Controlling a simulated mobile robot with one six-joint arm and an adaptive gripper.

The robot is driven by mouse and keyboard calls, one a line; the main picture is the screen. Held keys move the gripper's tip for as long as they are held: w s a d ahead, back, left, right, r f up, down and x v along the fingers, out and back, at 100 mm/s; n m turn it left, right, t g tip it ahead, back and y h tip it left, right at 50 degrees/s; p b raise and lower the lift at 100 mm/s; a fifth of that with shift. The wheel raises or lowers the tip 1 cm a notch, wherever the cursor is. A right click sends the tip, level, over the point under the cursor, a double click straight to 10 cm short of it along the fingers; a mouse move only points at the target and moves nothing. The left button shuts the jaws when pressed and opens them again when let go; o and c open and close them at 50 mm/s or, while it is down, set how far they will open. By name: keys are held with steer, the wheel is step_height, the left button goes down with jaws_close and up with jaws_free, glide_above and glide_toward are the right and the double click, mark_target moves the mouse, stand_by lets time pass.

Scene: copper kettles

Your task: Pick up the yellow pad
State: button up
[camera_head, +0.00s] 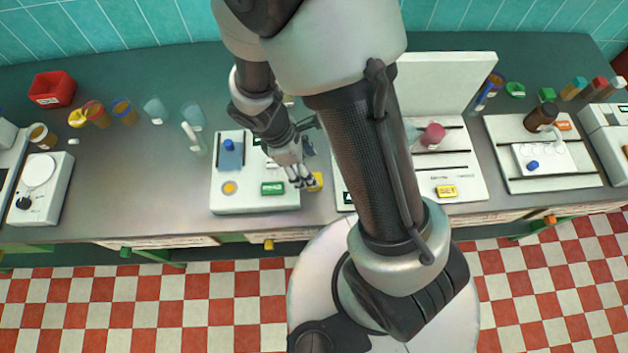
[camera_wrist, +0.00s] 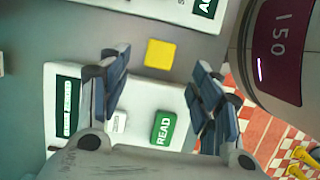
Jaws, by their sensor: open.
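The yellow pad (camera_wrist: 160,54) is a small, plain square in the wrist view. It lies on the grey bench top, just off the edge of a white device. In the head view the pad (camera_head: 316,182) is a small yellow patch, partly hidden by my gripper (camera_head: 302,181). In the wrist view my gripper (camera_wrist: 162,60) is open and empty, its two dark fingers spread apart. The pad appears in the gap between the fingertips, towards their far end. I cannot tell the height of the fingers above it.
The white device (camera_head: 255,202) with a green READ key (camera_wrist: 163,128) lies beside the pad. Another white device (camera_head: 470,150) with a yellow key (camera_head: 446,191) stands to the right. Beakers (camera_head: 97,114) and a red bin (camera_head: 52,89) stand at the left.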

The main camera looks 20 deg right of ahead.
steer(key=b+x, duration=0.3)
steer(key=x, duration=0.4)
steer(key=shift+a+f, duration=0.1)
steer(key=shift+c, duration=0.2)
steer(key=c, duration=0.8)
